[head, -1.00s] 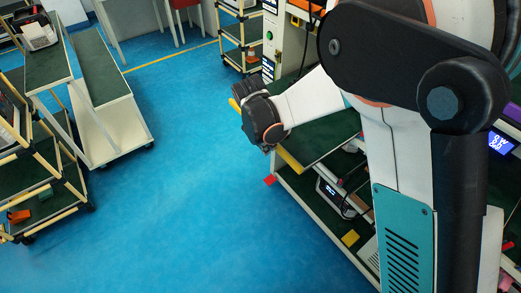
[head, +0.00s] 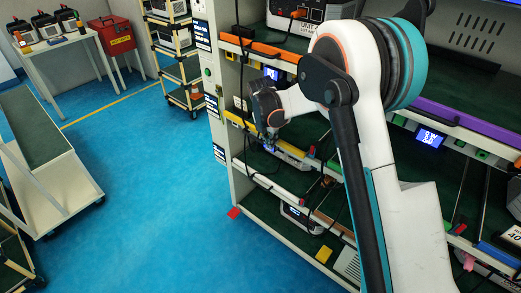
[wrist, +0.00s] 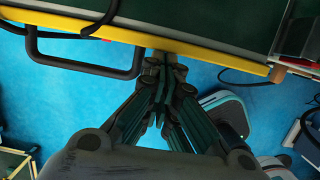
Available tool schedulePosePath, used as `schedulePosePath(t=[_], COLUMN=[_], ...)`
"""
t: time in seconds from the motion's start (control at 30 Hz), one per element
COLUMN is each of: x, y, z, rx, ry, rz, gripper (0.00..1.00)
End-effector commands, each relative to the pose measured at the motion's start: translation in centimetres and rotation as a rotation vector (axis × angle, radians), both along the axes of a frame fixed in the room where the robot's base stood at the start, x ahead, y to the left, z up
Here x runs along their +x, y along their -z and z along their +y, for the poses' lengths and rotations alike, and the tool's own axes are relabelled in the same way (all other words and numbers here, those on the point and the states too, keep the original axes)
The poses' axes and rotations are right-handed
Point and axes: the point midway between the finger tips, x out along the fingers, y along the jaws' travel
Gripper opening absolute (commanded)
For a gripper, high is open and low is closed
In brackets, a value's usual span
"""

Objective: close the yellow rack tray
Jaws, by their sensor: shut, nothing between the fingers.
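The yellow rack tray shows its yellow front edge (head: 237,120) on the rack's middle level in the head view, close to the line of the rack front. Whether a small gap remains cannot be told. In the wrist view the yellow edge (wrist: 215,57) crosses the top, with a dark tray surface behind it and a black handle (wrist: 85,68) at its left. My gripper (wrist: 165,58) is shut and empty, its fingertips at the yellow edge, right of the handle. Contact is unclear. In the head view my gripper (head: 272,143) hides part of the edge.
An orange-edged shelf (head: 250,46) is above, and a lower shelf with a yellow block (head: 323,254) is below. Cables hang at the rack front. A white cart (head: 45,170) stands at left. Blue floor (head: 150,200) is open between cart and rack.

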Motion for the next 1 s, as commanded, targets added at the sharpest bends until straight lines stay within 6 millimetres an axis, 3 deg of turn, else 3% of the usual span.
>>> schedulePosePath(t=[0.2,0.4,0.83,1.0], x=[1.8,2.3,2.4,1.5], y=[0.0,0.0,-0.1,0.0], z=[-1.5,-2.0,-2.0,-0.5], rx=[0.0,-0.001,-0.002,-0.001], ry=[0.001,0.0,0.001,0.0], rz=[0.0,-0.001,-0.004,-0.002], gripper=[0.0,0.0,0.0,0.0])
